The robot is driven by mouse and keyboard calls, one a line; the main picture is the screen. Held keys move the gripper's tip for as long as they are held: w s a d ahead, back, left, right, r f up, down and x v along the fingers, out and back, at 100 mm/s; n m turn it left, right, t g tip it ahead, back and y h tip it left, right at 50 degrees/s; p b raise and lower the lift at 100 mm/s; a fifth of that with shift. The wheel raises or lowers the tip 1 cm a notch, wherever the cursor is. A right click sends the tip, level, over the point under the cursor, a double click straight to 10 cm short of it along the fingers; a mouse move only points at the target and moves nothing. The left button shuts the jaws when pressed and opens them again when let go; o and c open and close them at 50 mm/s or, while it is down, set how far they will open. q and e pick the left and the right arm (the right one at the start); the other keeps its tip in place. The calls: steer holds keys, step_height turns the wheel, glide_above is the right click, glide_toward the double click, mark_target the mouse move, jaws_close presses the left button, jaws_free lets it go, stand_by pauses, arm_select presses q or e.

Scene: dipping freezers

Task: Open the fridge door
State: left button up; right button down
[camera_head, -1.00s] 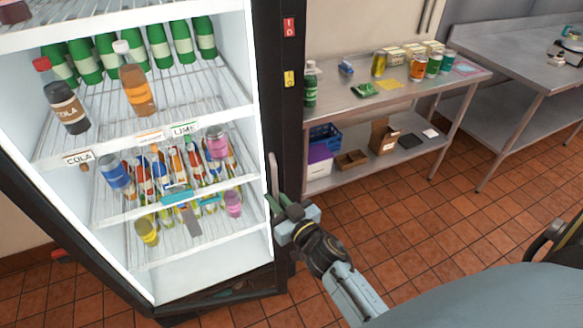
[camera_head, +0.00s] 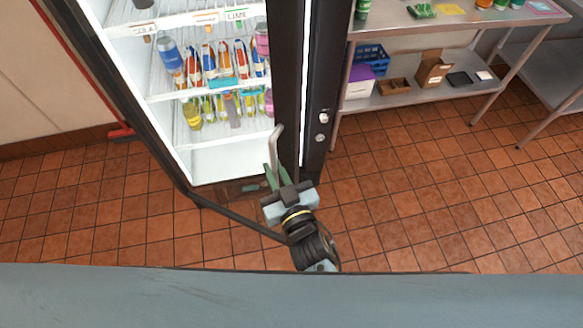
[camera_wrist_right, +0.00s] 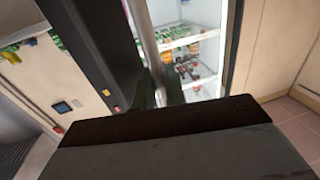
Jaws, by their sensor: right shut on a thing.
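The fridge (camera_head: 319,95) has a black frame and a glass door (camera_head: 287,95) with a dark border. The door stands ajar: a bright strip shows between its right edge and the frame, and its bottom edge sticks out towards me. The grey metal handle (camera_head: 274,148) is on the door's right side. My right gripper (camera_head: 272,177), with green fingers, is shut on the lower part of this handle. In the right wrist view the handle (camera_wrist_right: 143,40) runs down between the fingers (camera_wrist_right: 160,92). My left gripper is not in view.
Bottles and cans (camera_head: 215,68) stand on the fridge shelves. A steel table (camera_head: 440,15) with a lower shelf stands right of the fridge. A red pipe (camera_head: 98,92) runs along the left wall. The tiled floor (camera_head: 420,190) in front is clear.

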steer(key=c, duration=1.6)
jaws_free()
steer(key=shift+w+a, duration=0.1)
steer(key=shift+a, duration=0.05)
steer(key=shift+o, duration=0.2)
